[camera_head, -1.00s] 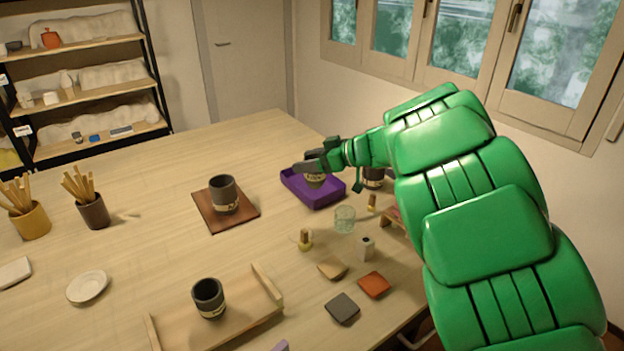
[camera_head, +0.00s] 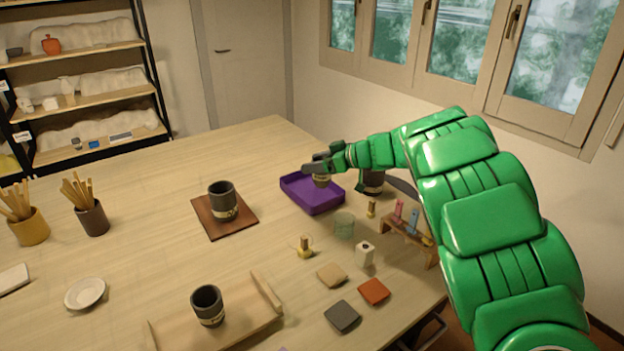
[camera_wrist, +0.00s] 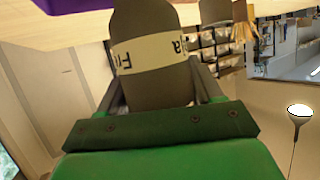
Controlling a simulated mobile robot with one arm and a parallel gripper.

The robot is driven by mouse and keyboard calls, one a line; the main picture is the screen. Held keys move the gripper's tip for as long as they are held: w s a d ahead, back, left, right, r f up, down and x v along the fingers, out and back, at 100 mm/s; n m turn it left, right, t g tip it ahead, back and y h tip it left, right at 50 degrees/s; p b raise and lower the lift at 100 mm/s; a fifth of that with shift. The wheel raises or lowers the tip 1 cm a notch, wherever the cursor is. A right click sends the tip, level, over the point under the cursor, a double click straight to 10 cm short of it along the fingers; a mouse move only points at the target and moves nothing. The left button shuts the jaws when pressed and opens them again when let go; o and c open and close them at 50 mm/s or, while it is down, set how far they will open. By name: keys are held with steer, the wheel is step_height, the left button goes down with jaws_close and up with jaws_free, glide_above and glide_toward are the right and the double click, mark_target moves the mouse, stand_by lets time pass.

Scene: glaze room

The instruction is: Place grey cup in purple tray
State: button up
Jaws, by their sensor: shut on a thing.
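My gripper (camera_head: 319,168) is shut on a dark grey cup (camera_head: 321,181) with a pale lettered band. The gripper hides the cup's upper part in the head view. The cup fills the middle top of the wrist view (camera_wrist: 150,60). It overlaps the back right of the purple tray (camera_head: 312,203), a shallow open box on the table. Whether the cup touches the tray I cannot tell. The tray's purple edge also shows at the top left of the wrist view (camera_wrist: 65,5).
Similar dark cups stand on a brown board (camera_head: 222,201), on a wooden tray (camera_head: 208,305), and right of the purple tray (camera_head: 373,183). A glass (camera_head: 344,226) and a small wooden rack (camera_head: 408,236) stand in front right.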

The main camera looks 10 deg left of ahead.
steer(key=w+a+f, duration=0.2)
steer(key=w+f, duration=0.4)
steer(key=shift+w+a+f, duration=0.2)
steer(key=shift+w+f, duration=0.1)
steer(key=shift+w+f, duration=0.1)
steer(key=shift+f, duration=1.5)
steer(key=shift+f, duration=0.1)
steer(key=o, duration=1.1)
steer(key=shift+f, duration=0.1)
steer(key=shift+o, duration=0.2)
